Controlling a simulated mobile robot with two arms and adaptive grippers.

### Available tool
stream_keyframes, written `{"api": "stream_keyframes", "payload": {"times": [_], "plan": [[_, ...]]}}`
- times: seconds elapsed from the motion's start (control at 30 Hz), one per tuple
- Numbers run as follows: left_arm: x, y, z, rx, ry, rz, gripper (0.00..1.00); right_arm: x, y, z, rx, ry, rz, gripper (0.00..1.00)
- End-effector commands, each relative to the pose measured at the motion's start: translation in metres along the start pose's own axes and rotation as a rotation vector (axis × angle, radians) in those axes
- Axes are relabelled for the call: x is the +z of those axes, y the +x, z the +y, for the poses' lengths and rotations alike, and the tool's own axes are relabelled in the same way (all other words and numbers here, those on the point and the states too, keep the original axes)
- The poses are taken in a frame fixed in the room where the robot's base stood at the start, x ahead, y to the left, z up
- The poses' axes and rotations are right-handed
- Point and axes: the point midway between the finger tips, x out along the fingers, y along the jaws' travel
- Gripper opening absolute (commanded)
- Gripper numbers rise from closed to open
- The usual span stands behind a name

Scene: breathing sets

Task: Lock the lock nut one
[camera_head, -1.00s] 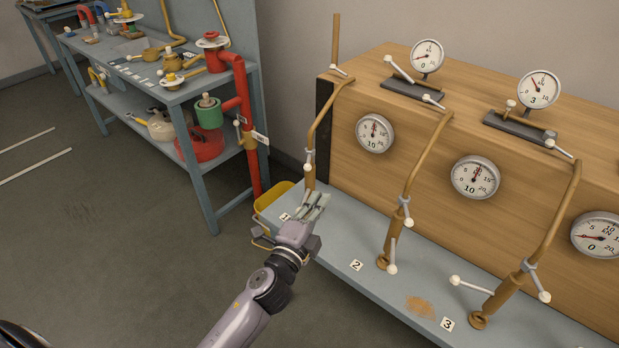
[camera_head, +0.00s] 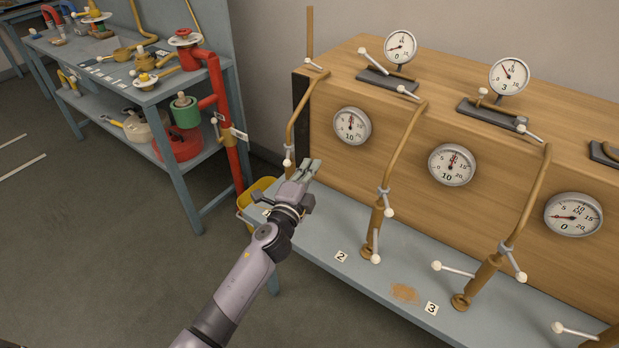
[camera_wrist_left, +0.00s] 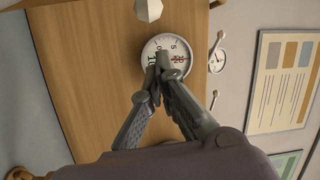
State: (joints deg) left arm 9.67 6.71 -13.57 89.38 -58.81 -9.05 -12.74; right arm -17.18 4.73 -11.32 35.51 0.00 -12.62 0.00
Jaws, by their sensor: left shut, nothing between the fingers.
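The lock nut of set one (camera_head: 287,162) is a small fitting with a white ball tip on the leftmost brass pipe (camera_head: 303,105). My left gripper (camera_head: 311,170) is shut and empty, just right of this nut in the head view. It hides the lower end of pipe one, so I cannot tell whether it touches anything there. In the left wrist view, the closed fingers (camera_wrist_left: 161,68) overlap a round gauge (camera_wrist_left: 178,47). A white faceted knob (camera_wrist_left: 148,10) shows above them; I cannot tell which part it belongs to. My right gripper is out of view.
Pipe two (camera_head: 400,155) and pipe three (camera_head: 530,200) stand to the right, with white-tipped handles sticking out. The wooden cabinet (camera_head: 400,200) rises behind the grey bench (camera_head: 320,237). A yellow bin (camera_head: 258,190) is at the bench's left end, near a red pipe (camera_head: 222,115).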

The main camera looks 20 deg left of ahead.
Motion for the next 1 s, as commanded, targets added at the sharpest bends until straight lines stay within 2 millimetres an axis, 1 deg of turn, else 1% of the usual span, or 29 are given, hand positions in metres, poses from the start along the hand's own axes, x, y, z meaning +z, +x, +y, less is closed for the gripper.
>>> {"api": "stream_keyframes", "payload": {"times": [0.03,0.1,0.27,0.67,1.0], "plan": [[0.008,-0.004,0.0,0.003,0.003,-0.001,0.0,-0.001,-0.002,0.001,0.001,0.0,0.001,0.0],[0.015,-0.006,0.001,0.002,0.002,-0.001,0.0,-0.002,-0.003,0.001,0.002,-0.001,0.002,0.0],[0.024,-0.009,0.0,0.001,0.0,0.0,0.0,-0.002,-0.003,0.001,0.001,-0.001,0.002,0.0],[0.025,-0.01,0.001,0.002,0.001,0.002,0.0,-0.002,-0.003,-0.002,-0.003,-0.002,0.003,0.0],[0.03,-0.014,-0.001,0.013,-0.002,0.059,0.0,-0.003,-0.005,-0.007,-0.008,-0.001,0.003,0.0]]}}
